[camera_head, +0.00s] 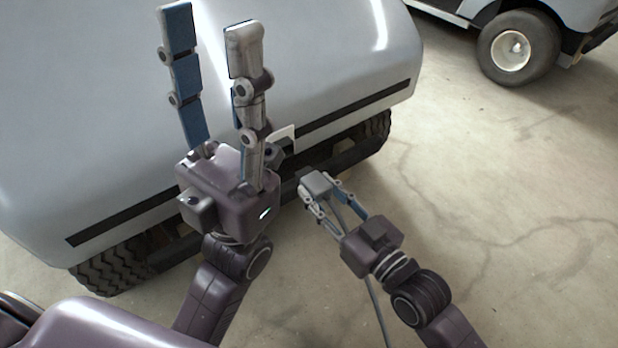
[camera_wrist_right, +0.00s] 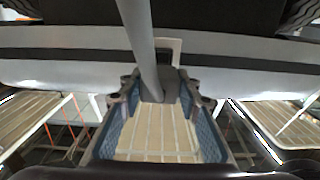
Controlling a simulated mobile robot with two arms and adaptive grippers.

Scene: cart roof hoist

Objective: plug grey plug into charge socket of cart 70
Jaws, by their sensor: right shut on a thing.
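The grey plug (camera_head: 316,183) is held between the fingertips of my right gripper (camera_head: 325,190), just in front of the cart's dark bumper. It also shows in the right wrist view (camera_wrist_right: 168,88) with its grey cable (camera_wrist_right: 139,35) running off the top. A pale cart (camera_head: 90,110) with a black stripe fills the left of the head view; no number is readable. A small white plate (camera_head: 284,134), perhaps at the socket, shows on its front, partly behind my left gripper. The socket opening is not clear. My left gripper (camera_head: 210,25) is open, empty and points up before the cart.
A second cart's wheel (camera_head: 518,47) stands at the back right. The concrete floor (camera_head: 500,180) on the right is clear. The cable (camera_head: 376,305) hangs down beside my right arm. The dark bumper (camera_head: 345,160) runs low across the near cart's front.

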